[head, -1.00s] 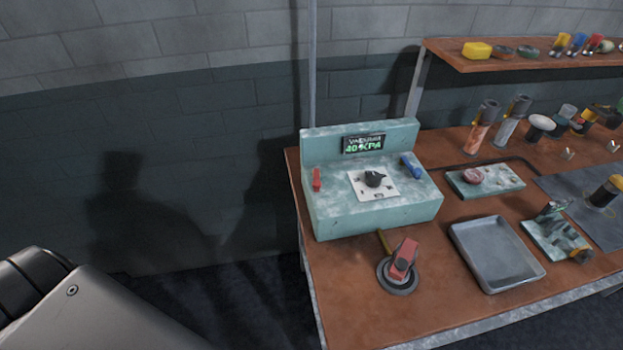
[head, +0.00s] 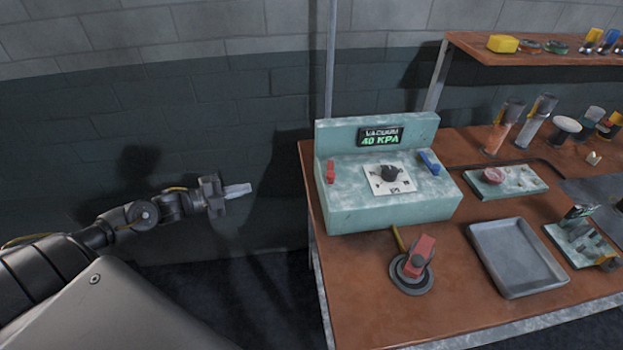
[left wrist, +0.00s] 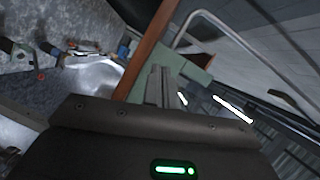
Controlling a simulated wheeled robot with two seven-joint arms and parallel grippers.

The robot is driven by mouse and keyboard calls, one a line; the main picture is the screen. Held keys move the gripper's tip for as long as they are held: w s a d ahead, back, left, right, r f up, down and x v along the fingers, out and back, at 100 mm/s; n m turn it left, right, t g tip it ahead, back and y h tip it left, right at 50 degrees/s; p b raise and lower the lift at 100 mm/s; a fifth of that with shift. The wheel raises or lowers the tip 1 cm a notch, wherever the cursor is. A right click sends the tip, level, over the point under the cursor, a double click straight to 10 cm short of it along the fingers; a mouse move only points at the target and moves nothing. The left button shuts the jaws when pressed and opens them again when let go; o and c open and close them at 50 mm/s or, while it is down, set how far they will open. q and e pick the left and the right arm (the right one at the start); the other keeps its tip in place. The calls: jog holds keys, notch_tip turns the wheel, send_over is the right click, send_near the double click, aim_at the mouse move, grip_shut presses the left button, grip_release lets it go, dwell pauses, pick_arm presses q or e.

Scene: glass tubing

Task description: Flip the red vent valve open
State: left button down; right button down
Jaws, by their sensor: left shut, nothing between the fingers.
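The teal vacuum unit (head: 385,205) stands at the table's left end. My left gripper (head: 238,190) is shut and empty, in the air left of the unit and clear of the red lever. In the left wrist view the shut fingers (left wrist: 162,88) point toward the teal unit (left wrist: 190,70). My right gripper is not in view.
A red-handled tool on a round grey base (head: 413,264) stands in front of the unit. A grey tray (head: 515,258) lies to its right. Glass tubes (head: 537,120) stand behind, below a shelf (head: 550,52). The space left of the table is free.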

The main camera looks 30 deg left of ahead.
pick_arm(q)
jog(key=s+d+r+m+g+h, duration=0.3)
jog(key=d+r+m, duration=0.5)
jog(key=r, duration=0.3)
jog(key=g+h, duration=0.1)
jog(key=h, duration=0.1)
jog(key=shift+d+r+h, duration=0.3)
jog(key=shift+d+r, duration=0.05)
jog(key=shift+r, duration=0.05)
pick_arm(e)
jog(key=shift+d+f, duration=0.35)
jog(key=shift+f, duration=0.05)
